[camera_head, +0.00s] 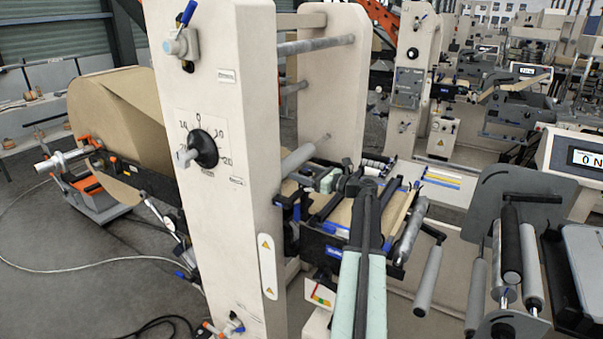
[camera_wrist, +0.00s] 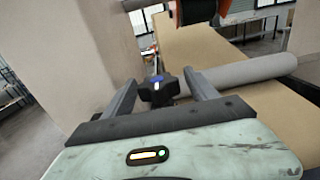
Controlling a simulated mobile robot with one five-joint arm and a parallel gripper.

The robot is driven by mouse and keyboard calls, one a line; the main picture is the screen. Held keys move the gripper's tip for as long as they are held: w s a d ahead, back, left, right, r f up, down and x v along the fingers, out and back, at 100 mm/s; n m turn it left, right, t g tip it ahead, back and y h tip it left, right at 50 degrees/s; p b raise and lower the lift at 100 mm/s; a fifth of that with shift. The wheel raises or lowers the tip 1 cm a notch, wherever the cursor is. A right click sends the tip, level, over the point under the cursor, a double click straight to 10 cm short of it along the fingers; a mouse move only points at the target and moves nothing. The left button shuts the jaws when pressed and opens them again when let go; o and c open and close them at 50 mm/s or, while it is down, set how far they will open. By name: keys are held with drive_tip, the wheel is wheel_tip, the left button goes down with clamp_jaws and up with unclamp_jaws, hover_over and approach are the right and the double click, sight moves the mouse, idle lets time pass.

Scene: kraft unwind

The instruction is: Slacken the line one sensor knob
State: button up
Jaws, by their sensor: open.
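A dark lobed knob (camera_wrist: 158,90) with a blue mark on top shows in the wrist view, in the middle of the picture. My gripper (camera_wrist: 160,80) is open, with one dark finger on each side of this knob. I see gaps between the knob and both fingers, and cannot tell how deep the knob sits between them. No label on it is readable, so its being the line one sensor knob is not certain. In the head view this knob is hidden or too small to make out.
A grey roller (camera_wrist: 245,72) lies right of the knob over brown kraft web (camera_wrist: 270,110). The pale machine post (camera_head: 222,250) carries a scale dial with a black knob (camera_head: 203,149). A big kraft roll (camera_head: 115,120) is at the left. A control screen (camera_head: 585,158) stands at the right.

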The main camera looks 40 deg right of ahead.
drive_tip(key=shift+w+a, duration=0.15)
drive_tip(key=shift+w, duration=0.4)
drive_tip(key=c, duration=1.4)
drive_tip(key=shift+w+n+g+y, duration=0.1)
drive_tip(key=shift+n+g+y, duration=0.2)
drive_tip(key=shift+n+y, duration=0.45)
drive_tip(key=shift+n+g+y, duration=0.3)
drive_tip(key=shift+n+y, duration=0.15)
drive_tip(key=shift+y, duration=0.6)
drive_tip(key=shift+s+a+n+g+y, duration=0.1)
drive_tip(key=shift+n+g+y, duration=0.3)
drive_tip(key=shift+y, duration=0.2)
drive_tip(key=shift+s+a+n+g+y, duration=0.1)
drive_tip(key=shift+n+g+y, duration=0.2)
drive_tip(key=shift+n+y, duration=0.25)
drive_tip(key=shift+s+a+n+g+y, duration=0.2)
drive_tip(key=shift+a+n+g+y, duration=0.1)
drive_tip(key=shift+y, duration=0.15)
